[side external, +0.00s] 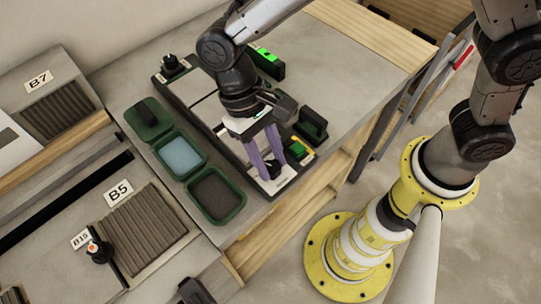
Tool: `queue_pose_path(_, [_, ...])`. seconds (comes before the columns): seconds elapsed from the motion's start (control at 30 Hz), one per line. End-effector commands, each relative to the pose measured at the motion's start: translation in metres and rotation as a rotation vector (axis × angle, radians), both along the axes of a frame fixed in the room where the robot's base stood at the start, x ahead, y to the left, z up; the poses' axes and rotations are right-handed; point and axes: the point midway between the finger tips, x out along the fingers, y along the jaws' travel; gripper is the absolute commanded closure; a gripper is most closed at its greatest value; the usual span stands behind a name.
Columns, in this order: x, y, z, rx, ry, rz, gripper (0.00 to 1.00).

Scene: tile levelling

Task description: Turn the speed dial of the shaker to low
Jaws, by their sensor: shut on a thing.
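The shaker (202,118) is a long dark-framed device with pale plates, lying across the bench. My gripper (270,172) reaches down at its near end, its purple fingers over a white panel (284,183). The fingers are shut on a small dark thing on this panel, which appears to be the speed dial. The fingers hide most of it, so its setting cannot be read. A black knob (170,63) stands at the shaker's far left corner, away from my gripper.
Green trays with a grey-blue pad (180,156) and a dark pad (215,195) lie left of my gripper. A black-handled block (312,125) stands close on its right. A green-lit device (266,62) is behind. The bench's right end (350,60) is clear.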

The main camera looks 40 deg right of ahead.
Motion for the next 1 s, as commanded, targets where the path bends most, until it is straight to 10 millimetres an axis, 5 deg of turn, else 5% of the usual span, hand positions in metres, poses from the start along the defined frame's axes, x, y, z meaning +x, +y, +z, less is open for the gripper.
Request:
queue_pose_path(0.6, [-0.0011,0.0040,0.0028,0.001,-0.003,0.551,1.00])
queue_pose_path(1.0, [-0.0014,0.0048,0.0032,0.003,-0.003,0.729,1.00])
